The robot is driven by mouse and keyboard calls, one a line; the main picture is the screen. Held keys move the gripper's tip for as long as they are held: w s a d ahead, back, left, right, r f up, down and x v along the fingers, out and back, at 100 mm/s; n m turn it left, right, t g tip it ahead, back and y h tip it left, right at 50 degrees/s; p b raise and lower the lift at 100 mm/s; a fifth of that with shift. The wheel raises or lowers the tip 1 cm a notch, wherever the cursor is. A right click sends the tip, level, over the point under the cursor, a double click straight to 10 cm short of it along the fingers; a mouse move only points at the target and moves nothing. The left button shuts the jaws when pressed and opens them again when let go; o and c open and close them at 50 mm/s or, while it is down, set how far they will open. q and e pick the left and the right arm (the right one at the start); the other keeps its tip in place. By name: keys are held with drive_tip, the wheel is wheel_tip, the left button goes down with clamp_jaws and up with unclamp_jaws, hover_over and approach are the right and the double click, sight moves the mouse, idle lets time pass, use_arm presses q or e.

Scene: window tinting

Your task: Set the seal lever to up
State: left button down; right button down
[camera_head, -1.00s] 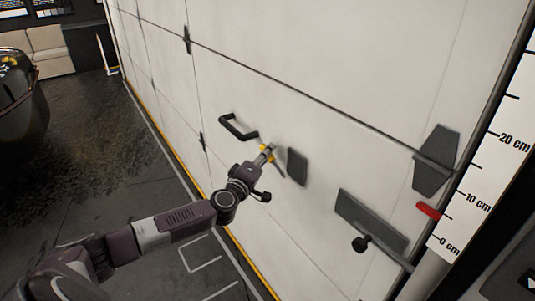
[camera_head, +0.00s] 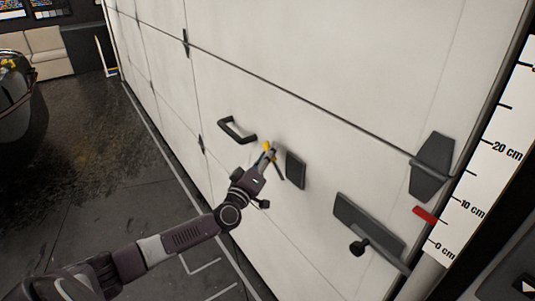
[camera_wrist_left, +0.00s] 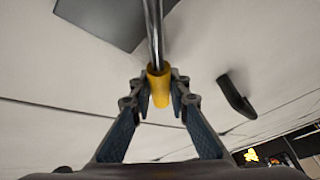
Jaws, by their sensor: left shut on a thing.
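The seal lever is a thin metal rod with a yellow grip (camera_wrist_left: 160,86), seen in the left wrist view. The yellow grip also shows in the head view (camera_head: 267,146) in front of the white panelled door. My left gripper (camera_head: 270,154) is shut on the yellow grip, with one finger on each side of it in the left wrist view (camera_wrist_left: 160,98). The rod runs from the grip to the top edge of that view. A dark grey plate (camera_head: 295,170) is just right of the gripper. The lever's pivot is hard to make out. My right gripper is not in view.
A black pull handle (camera_head: 237,130) is on the door (camera_head: 300,60), up and left of the gripper. A ruler (camera_head: 480,180) with a red marker (camera_head: 425,215) stands at the right.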

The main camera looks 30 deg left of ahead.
use_arm(q)
drive_tip(key=d+m, duration=0.1)
drive_tip(key=r+m+t+h+b, duration=0.1)
drive_tip(key=m, duration=0.1)
drive_tip(key=shift+s+d+r, duration=0.1)
drive_tip(key=shift+s+d, duration=0.3)
drive_tip(key=m, duration=0.1)
drive_tip(key=d+m+t+h+b, duration=0.1)
drive_tip(key=shift+s+r+m, duration=0.25)
drive_tip(key=shift+r+m, duration=0.05)
drive_tip(key=shift+r, duration=0.05)
drive_tip(key=m+h, duration=0.1)
drive_tip(key=d+m+h+b, duration=0.1)
drive_tip(key=m, duration=0.1)
drive_tip(key=s+d+r+m+t+h+b, duration=0.1)
drive_tip(key=shift+d, duration=0.25)
drive_tip(key=shift+s+d+r+m+h+b, duration=0.1)
drive_tip(key=shift+d+m+h+b, duration=0.2)
drive_tip(key=shift+m, duration=0.3)
drive_tip(key=shift+s+d+f+m+h+b, duration=0.1)
drive_tip(key=shift+d+m+h+b, duration=0.15)
drive_tip(key=shift+m+h, duration=0.3)
drive_tip(key=shift+s+d+r+m+h+b, duration=0.1)
drive_tip(key=shift+d+m+h+b, duration=0.15)
drive_tip(key=shift+m, duration=0.4)
drive_tip(key=c, duration=1.8)
unclamp_jaws()
drive_tip(key=shift+r, duration=0.1)
drive_tip(key=v, duration=1.2)
drive_tip(key=shift+d, duration=0.1)
